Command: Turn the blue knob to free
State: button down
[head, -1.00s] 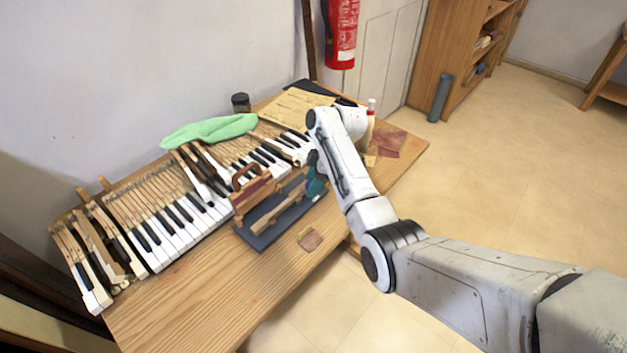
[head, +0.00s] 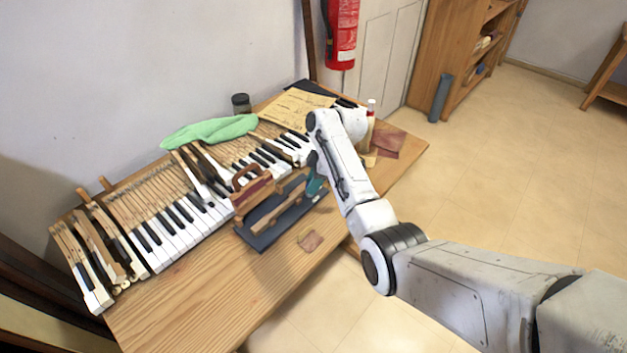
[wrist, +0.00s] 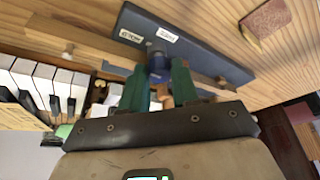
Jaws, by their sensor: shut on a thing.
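The blue knob (wrist: 157,61) sits on a dark blue base board in the wrist view. My gripper (wrist: 158,78) has green fingers, one on each side of the knob, and is shut on it. Two small white labels (wrist: 131,36) lie on the board near the knob; their words are too small to read surely. In the head view my gripper (head: 316,184) is at the right end of the dark board (head: 262,239), and my arm and fingers hide the knob.
A green cloth (head: 210,131), a paper sheet (head: 295,106) and a bottle (head: 371,108) are farther back. The table's front left is clear.

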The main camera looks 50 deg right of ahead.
jog(key=m+p, duration=0.1)
jog(key=m+h+p, duration=0.1)
jog(key=m, duration=0.1)
jog(key=shift+s+a+r+m+t+p, duration=0.1)
jog(key=shift+a+r+m+t+p, duration=0.1)
jog(key=shift+m+t+p, duration=0.15)
jog(key=m+h+p, duration=0.1)
jog(key=m, duration=0.1)
jog(key=m+h+p, duration=0.1)
jog(key=m, duration=0.2)
jog(key=shift+a+t, duration=0.2)
jog(key=shift+t, duration=0.15)
jog(key=m+h, duration=0.1)
jog(key=m, duration=0.1)
jog(key=m+h, duration=0.1)
jog(key=m, duration=0.2)
jog(key=shift+a+f+p, duration=0.15)
jog(key=shift+p, duration=0.2)
jog(key=shift+a+m+g+h+b, duration=0.1)
jog(key=shift+m+g+h+b, duration=0.4)
jog(key=shift+m, duration=1.35)
jog(key=c, duration=0.8)
grip_release()
jog(key=shift+c, duration=0.2)
jog(key=v, duration=1)
jog(key=shift+a+r, duration=0.2)
jog(key=shift+r, duration=0.2)
